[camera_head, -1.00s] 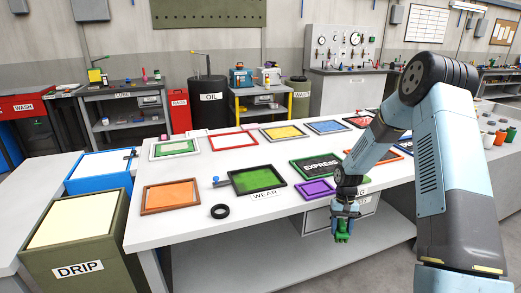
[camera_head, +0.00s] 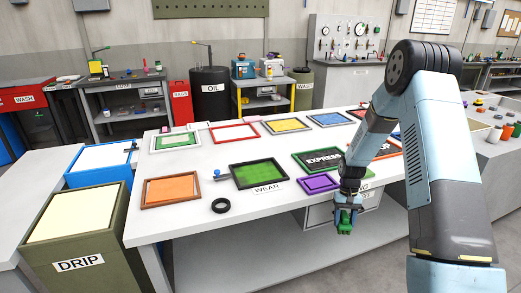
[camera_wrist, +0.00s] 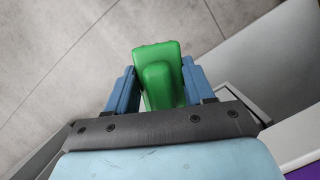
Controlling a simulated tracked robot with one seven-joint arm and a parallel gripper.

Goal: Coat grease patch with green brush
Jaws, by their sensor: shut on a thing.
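My gripper (camera_head: 346,215) is shut on a green brush (camera_head: 345,227), in front of the workbench's front edge and lower than its top. In the wrist view the green brush (camera_wrist: 158,75) sits between the two blue fingers, with grey floor beyond it. Its bristles cannot be made out. I cannot tell which thing is the grease patch. A green panel in a black frame (camera_head: 259,174) lies on the bench behind a "WEAR" label, left of my gripper.
The white workbench (camera_head: 190,222) holds several framed coloured panels, including orange (camera_head: 171,189) and purple (camera_head: 318,182). A black ring (camera_head: 221,205) lies near its front edge. A drawer unit hangs under the bench near my gripper. A "DRIP" bin (camera_head: 80,230) stands at left.

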